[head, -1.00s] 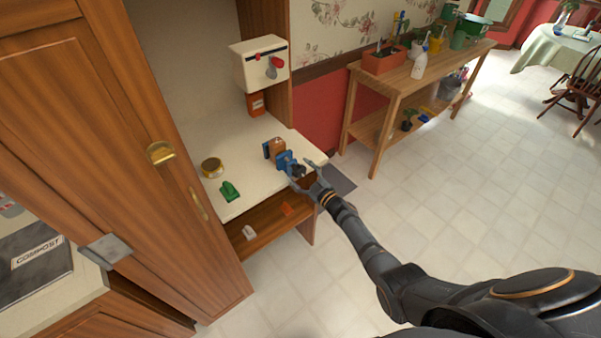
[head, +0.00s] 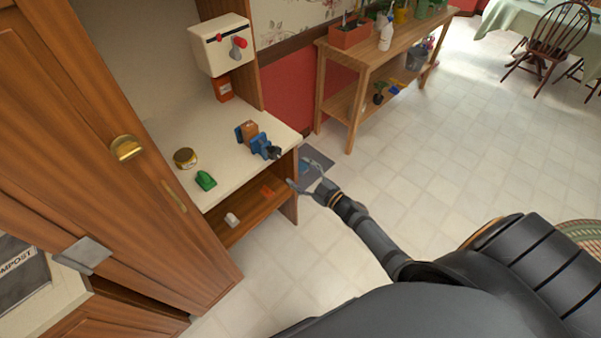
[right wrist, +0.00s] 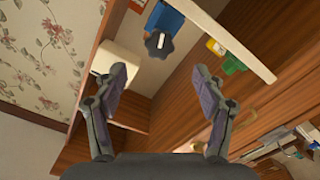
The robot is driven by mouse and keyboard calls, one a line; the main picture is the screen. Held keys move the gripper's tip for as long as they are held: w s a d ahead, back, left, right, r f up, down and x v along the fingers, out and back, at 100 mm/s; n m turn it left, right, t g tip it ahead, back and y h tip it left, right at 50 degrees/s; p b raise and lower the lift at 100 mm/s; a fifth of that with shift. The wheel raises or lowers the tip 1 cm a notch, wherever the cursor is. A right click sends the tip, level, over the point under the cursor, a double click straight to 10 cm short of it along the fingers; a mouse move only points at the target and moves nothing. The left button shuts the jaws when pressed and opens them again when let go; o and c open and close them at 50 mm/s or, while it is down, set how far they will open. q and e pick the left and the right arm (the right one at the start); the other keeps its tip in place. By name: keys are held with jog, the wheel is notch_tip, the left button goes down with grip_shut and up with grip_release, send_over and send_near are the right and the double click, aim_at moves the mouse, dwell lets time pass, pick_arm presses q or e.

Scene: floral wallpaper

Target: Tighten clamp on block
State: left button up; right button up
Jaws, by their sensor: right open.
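The blue clamp (head: 260,144) sits at the front edge of the cream counter, with its black knob (head: 273,153) facing out past the edge. A brown block (head: 250,128) sits between its blue jaws; whether they press on it I cannot tell. In the right wrist view, the clamp (right wrist: 164,22) and knob (right wrist: 159,44) show beyond the fingers, but the block is not clearly seen. My right gripper (head: 307,177) is open and empty, in front of the counter and apart from the knob; its spread fingers (right wrist: 162,80) also show in the wrist view. My left gripper is not in view.
A green object (head: 205,181) and a round gold-lidded tin (head: 186,158) stand left of the clamp. A wooden shelf (head: 255,205) lies below the counter.

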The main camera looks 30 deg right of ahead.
aim_at(278, 155)
jog(key=w+a+n+b, duration=0.1)
jog(key=w+n+b, duration=0.2)
jog(key=n, duration=0.7)
jog(key=w+a+n+b, duration=0.1)
jog(key=w+n+b, duration=0.3)
jog(key=n, duration=0.7)
jog(key=w+a+n+b, duration=0.2)
jog(key=w+n+b, duration=0.1)
jog(key=n+b, duration=0.4)
jog(key=shift+w+r+n, duration=0.1)
jog(key=shift+w+n, duration=0.05)
jog(key=shift+n, duration=0.75)
jog(key=shift+w+r+n, duration=0.1)
jog(key=shift+w+n, duration=0.05)
jog(key=shift+n, duration=0.75)
jog(key=shift+c, duration=0.3)
